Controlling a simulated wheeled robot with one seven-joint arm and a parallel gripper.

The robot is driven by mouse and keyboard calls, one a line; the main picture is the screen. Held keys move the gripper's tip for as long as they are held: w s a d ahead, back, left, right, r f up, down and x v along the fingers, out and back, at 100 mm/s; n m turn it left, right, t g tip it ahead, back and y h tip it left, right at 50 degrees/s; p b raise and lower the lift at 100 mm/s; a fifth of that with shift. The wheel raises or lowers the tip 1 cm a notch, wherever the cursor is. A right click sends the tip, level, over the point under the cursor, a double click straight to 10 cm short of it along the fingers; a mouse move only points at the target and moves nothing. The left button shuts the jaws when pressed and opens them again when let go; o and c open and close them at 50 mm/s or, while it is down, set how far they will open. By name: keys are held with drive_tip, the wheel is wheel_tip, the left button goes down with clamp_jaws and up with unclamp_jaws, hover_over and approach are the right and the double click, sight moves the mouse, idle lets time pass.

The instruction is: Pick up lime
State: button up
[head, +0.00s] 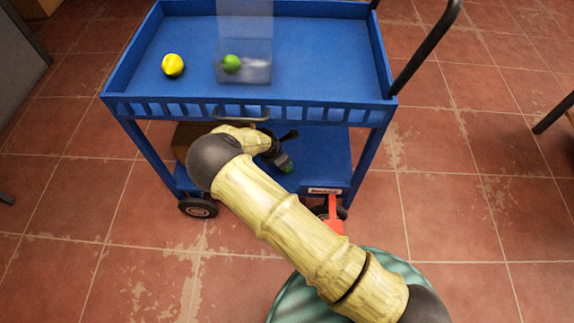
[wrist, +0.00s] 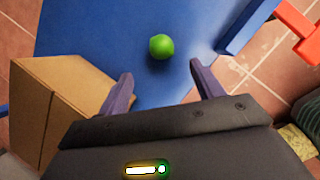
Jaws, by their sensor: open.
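A round green lime (wrist: 161,46) lies on the blue lower shelf (wrist: 90,35) of the cart. In the wrist view it sits just beyond my gripper (wrist: 160,76), whose two fingers are apart and empty, with the lime lined up between them. In the head view my gripper (head: 282,159) reaches under the top tray, and a bit of the green lime (head: 287,168) shows at its tip. Another green fruit (head: 232,64) is in a clear container (head: 257,74) on the top tray.
A brown cardboard box (wrist: 60,100) stands on the lower shelf left of my gripper. A blue cart post (wrist: 245,25) is to the right. The shelf around the lime is clear.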

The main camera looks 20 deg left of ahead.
drive_tip(key=b+x, duration=0.3)
drive_tip(key=x, duration=0.3)
drive_tip(key=shift+w+f, duration=0.2)
drive_tip(key=shift+f, duration=0.15)
drive_tip(key=shift+d, duration=0.1)
drive_tip(key=b+x, duration=0.2)
drive_tip(key=x, duration=0.1)
drive_tip(key=b+x, duration=0.1)
drive_tip(key=x, duration=0.1)
drive_tip(key=shift+s+f, duration=0.25)
drive_tip(key=shift+f, duration=0.05)
drive_tip(key=shift+r, duration=0.1)
drive_tip(key=c, duration=1.1)
drive_tip(key=shift+o, duration=0.2)
drive_tip(key=shift+r, duration=0.1)
